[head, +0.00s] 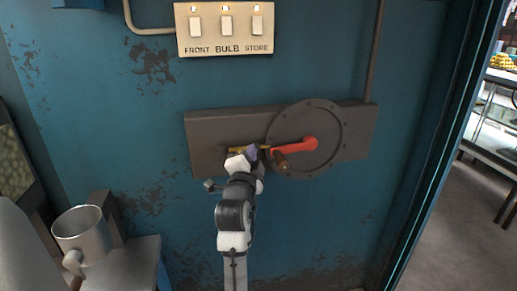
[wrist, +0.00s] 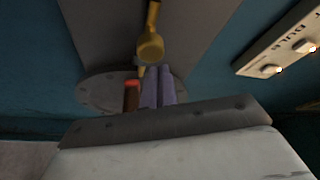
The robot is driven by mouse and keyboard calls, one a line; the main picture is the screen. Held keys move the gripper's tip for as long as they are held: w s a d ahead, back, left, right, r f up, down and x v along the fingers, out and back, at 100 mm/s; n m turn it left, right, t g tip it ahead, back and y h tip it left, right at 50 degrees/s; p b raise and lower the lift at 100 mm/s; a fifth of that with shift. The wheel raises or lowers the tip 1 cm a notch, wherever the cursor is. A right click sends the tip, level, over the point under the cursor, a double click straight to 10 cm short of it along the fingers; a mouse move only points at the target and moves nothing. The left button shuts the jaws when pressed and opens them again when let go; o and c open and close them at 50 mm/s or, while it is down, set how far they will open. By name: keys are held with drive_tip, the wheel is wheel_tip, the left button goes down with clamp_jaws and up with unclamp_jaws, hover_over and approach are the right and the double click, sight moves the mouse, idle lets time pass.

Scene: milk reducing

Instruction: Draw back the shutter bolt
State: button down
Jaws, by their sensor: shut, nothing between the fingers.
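A brass bolt (head: 236,149) lies along the grey plate (head: 206,128) on the blue wall, mostly hidden behind my gripper in the head view. In the wrist view its round brass knob (wrist: 150,47) stands just beyond my fingertips, with a brass rod running up from it. My gripper (head: 254,150) is at the plate, close to the bolt. Its purple fingers (wrist: 157,72) are shut together with nothing between them. Whether the fingertips touch the knob cannot be told.
A round disc (head: 325,158) on the plate carries a red crank (head: 298,145) with a brown handle (head: 280,160), close to the right of my gripper. A switch panel (head: 226,47) is above. A metal mug (head: 82,235) stands at lower left. An open doorway is at right.

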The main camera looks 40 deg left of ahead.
drive_tip(key=shift+s+a+f, duration=0.25)
drive_tip(key=shift+s, duration=0.05)
drive_tip(key=s+a+b, duration=0.3)
drive_tip(key=s+b, duration=0.1)
drive_tip(key=b, duration=0.1)
drive_tip(key=shift+a, duration=0.15)
idle(0.5)
drive_tip(key=w+d+r+p, duration=0.2)
drive_tip(key=w+d, duration=0.1)
drive_tip(key=b+v, duration=0.4)
drive_tip(key=v, duration=0.6)
drive_tip(key=shift+s+a, duration=0.1)
drive_tip(key=shift+a, duration=0.1)
